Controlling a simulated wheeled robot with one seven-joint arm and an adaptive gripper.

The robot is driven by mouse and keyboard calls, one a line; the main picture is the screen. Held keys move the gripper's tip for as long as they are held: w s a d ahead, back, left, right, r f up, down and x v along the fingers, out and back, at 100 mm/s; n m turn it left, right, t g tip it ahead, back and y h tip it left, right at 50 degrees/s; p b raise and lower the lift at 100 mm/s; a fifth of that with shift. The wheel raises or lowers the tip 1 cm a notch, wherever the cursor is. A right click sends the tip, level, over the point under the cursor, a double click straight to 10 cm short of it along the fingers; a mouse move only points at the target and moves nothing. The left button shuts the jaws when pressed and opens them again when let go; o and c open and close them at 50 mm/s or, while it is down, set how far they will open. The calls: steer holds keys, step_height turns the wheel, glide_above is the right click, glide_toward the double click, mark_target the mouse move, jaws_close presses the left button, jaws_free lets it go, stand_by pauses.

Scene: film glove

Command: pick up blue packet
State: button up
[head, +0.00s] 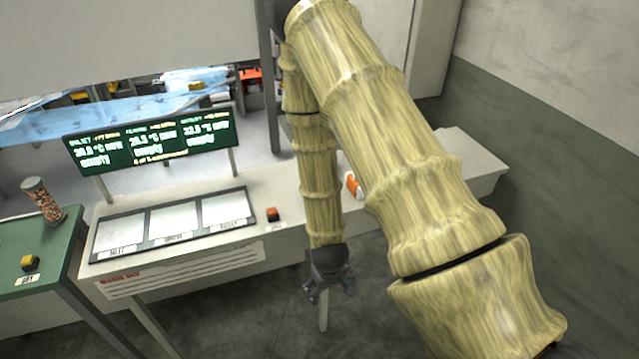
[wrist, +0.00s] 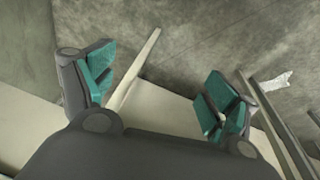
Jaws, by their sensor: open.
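I cannot make out a blue packet in either view; my arm hides part of the bench in the head view. The only blue thing I see is a large sheet of clear blue film (head: 120,112) at the back left. My gripper (head: 330,292) hangs at the front of the white bench, pointing down, with floor behind it in the picture. In the wrist view my gripper (wrist: 160,88) has its two teal-padded fingers wide apart, with nothing held between them.
The white bench (head: 190,185) bears three pale panels (head: 172,222), a red-topped button (head: 272,214) and an orange-and-white item (head: 353,186) beside my arm. A green display (head: 155,142) stands behind. A green table (head: 40,240) at left holds a jar (head: 43,200) and yellow button (head: 30,262).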

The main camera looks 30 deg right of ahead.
steer(key=w+d+r+p, duration=0.1)
steer(key=w+d+r, duration=0.2)
steer(key=w+r, duration=0.2)
steer(key=w+d+r+m+t+p, duration=0.1)
steer(key=w+d+r, duration=0.2)
steer(key=r, duration=0.9)
steer(key=w+d+r+t+p, duration=0.1)
steer(key=w+d+r, duration=0.3)
steer(key=w+r, duration=0.4)
steer(key=shift+w+r+m+p, duration=0.4)
steer(key=shift+w+p, duration=0.1)
steer(key=shift+w, duration=0.05)
steer(key=shift+p+x, duration=0.65)
steer(key=shift+x, duration=2)
steer(key=shift+t, duration=0.3)
steer(key=shift+a+p+x, duration=0.2)
steer(key=shift+p+x, duration=0.45)
steer(key=shift+x, duration=0.7)
steer(key=shift+a+p+x, duration=0.15)
steer(key=shift+p+x, duration=0.45)
steer(key=shift+x, duration=0.7)
steer(key=shift+w, duration=0.2)
steer(key=c, duration=1)
